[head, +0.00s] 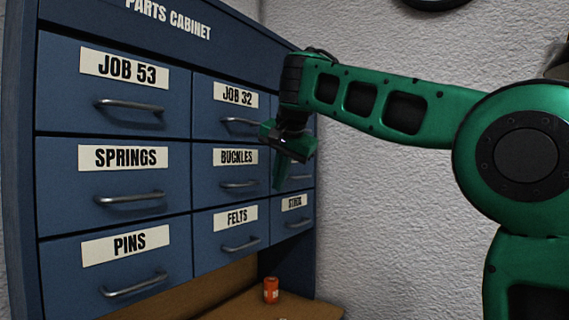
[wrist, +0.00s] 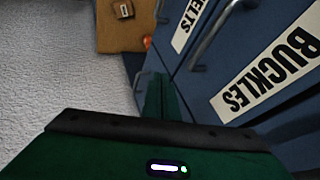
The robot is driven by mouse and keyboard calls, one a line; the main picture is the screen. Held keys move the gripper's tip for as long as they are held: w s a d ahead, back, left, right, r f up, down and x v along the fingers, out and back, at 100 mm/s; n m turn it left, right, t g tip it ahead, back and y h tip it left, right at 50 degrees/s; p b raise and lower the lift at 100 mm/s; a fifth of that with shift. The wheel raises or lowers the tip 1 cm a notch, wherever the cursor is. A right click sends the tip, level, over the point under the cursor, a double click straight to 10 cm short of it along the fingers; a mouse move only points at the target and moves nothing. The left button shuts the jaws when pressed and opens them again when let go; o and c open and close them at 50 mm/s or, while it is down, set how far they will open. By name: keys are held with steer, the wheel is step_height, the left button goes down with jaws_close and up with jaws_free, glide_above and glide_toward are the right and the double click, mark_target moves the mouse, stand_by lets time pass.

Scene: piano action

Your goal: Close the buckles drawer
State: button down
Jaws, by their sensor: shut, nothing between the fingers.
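The buckles drawer (head: 215,186) is the blue drawer in the middle row and middle column of the cabinet, with a white label and a metal bar handle. Its front looks about level with its neighbours in the head view; I cannot tell whether a small gap is left. In the wrist view its front (wrist: 215,80) fills the right side, with the label and handle clear. My gripper (head: 278,183) is shut and empty, pointing down just right of the buckles label, in front of the right column. Its fingers show in the wrist view (wrist: 162,95), apart from the handle.
The blue parts cabinet (head: 20,150) has other labelled drawers around, including felts (head: 205,255) below and springs (head: 75,185) to the left. An orange bottle (head: 271,290) stands on the brown surface (head: 310,308) below. A white textured wall lies to the right, with free room in front.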

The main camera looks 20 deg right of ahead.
steer(key=v, duration=0.7)
steer(key=shift+d, duration=0.15)
steer(key=shift+s, duration=0.15)
steer(key=s+d+f+n+g+h, duration=0.1)
steer(key=s+d+f+g, duration=0.1)
steer(key=s+d+f, duration=0.7)
steer(key=s+d+f+n+g+h, duration=0.1)
steer(key=s+d+f+g, duration=0.3)
steer(key=d+f, duration=0.75)
steer(key=s+a+f+n+g+y, duration=0.1)
steer(key=s+a+f+y, duration=0.1)
steer(key=s+f, duration=2.1)
steer(key=shift+a+f+y, duration=0.3)
steer(key=shift+a+y, duration=0.1)
steer(key=shift+a, duration=0.35)
